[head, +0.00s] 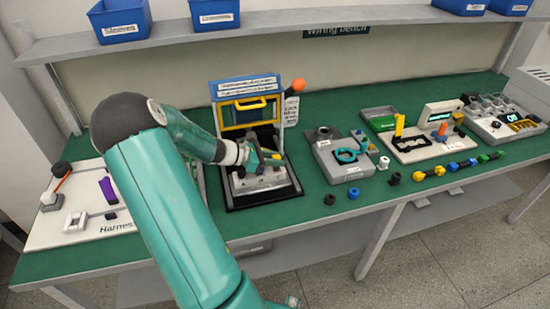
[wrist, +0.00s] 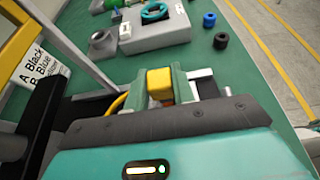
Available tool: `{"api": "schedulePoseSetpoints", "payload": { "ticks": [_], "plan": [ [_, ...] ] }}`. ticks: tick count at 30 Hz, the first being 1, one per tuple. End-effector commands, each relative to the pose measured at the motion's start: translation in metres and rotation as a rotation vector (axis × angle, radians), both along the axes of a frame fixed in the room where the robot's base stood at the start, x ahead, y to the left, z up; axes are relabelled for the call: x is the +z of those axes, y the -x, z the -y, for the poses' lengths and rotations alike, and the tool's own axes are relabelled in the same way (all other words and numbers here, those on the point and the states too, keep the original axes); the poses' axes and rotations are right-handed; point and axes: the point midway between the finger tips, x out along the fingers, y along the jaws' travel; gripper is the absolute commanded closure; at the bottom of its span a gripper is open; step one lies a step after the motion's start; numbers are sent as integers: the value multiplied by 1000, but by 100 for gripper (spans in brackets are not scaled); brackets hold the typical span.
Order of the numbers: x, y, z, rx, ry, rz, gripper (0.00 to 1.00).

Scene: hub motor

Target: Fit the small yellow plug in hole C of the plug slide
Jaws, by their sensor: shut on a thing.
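My gripper (head: 262,160) reaches over the grey block (head: 262,183) in the black-framed station, which looks like the plug slide. In the wrist view my gripper (wrist: 160,90) is shut on the small yellow plug (wrist: 159,82), which sits between the two green fingers. The plug's lower end and the holes, hole C among them, are hidden behind my gripper. I cannot tell whether the plug touches the slide. A card (wrist: 42,68) beside the station lists A Black and B Blue; its lower line is cut off.
A blue and yellow frame (head: 246,92) stands behind the slide, with an orange ball (head: 298,86) beside it. A grey fixture with a teal ring (head: 346,156) is to the right. A black ring (wrist: 221,40) and a blue ring (wrist: 209,19) lie on the green bench.

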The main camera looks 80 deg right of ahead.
Motion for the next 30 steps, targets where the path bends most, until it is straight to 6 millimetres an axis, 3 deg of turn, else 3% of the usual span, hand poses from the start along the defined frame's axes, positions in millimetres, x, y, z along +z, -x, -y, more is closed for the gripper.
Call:
{"api": "schedulePoseSetpoints", "payload": {
  "ticks": [22, 23, 26, 30],
  "plan": [
    [-4, 0, 0, 0, 0, 0, 97],
    [-4, 0, 0, 0, 0, 0, 73],
    [-4, 0, 0, 0, 0, 0, 54],
    [-4, 0, 0, 0, 0, 0, 50]
  ]
}}
